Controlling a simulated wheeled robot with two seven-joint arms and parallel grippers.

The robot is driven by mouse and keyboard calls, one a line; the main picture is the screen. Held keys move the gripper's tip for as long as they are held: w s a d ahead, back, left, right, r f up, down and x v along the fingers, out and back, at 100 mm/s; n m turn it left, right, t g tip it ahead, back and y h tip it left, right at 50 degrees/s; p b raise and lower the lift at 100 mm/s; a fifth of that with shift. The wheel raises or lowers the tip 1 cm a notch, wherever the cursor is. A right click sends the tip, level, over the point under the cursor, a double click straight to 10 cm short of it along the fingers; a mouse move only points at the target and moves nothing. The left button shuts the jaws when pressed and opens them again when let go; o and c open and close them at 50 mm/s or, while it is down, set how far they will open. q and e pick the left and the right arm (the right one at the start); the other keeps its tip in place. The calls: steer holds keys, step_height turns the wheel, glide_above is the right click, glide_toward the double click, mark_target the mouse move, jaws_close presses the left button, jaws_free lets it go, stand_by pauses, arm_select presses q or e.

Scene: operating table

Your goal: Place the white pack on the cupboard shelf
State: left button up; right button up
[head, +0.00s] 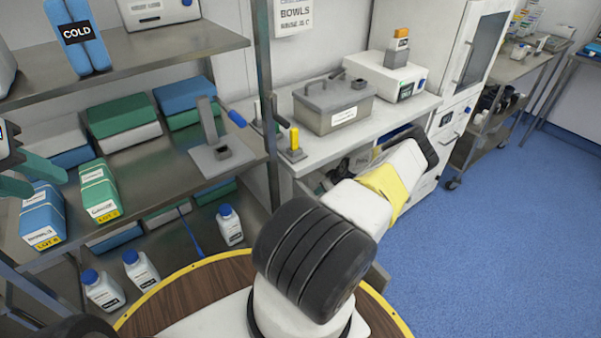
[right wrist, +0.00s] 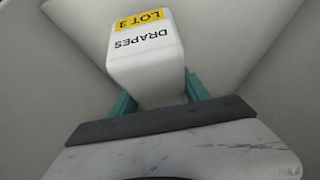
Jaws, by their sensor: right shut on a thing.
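The white pack (right wrist: 146,55) has a yellow LOT 3 band and reads DRAPES. It shows in the right wrist view. The teal fingers of my right gripper (right wrist: 160,98) are shut on its sides. Pale walls meeting at corners surround it; I cannot tell whether it touches a shelf. My right gripper and the pack are hidden in the head view, where my right arm reaches to the right. A white cupboard (head: 420,40) with a glazed front stands beyond the arm. My left gripper (head: 28,178) is at the left edge, open and empty, near the rack's packs.
A metal rack (head: 190,45) on the left holds a blue pack (head: 41,215), a green pack (head: 99,190) and several bottles. A counter (head: 395,108) carries a grey lidded box (head: 332,105). A trolley (head: 480,130) stands at right. The blue floor (head: 500,240) is clear.

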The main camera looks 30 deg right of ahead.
steer(key=shift+w+d+f, duration=0.1)
steer(key=shift+d+f, duration=0.05)
steer(key=shift+f, duration=1.6)
steer(key=o, duration=1.7)
steer(key=shift+f, duration=0.15)
steer(key=shift+c, duration=0.2)
steer(key=shift+r, duration=0.25)
steer(key=v, duration=1.1)
steer(key=shift+s+r, duration=0.25)
steer(key=shift+r, duration=0.1)
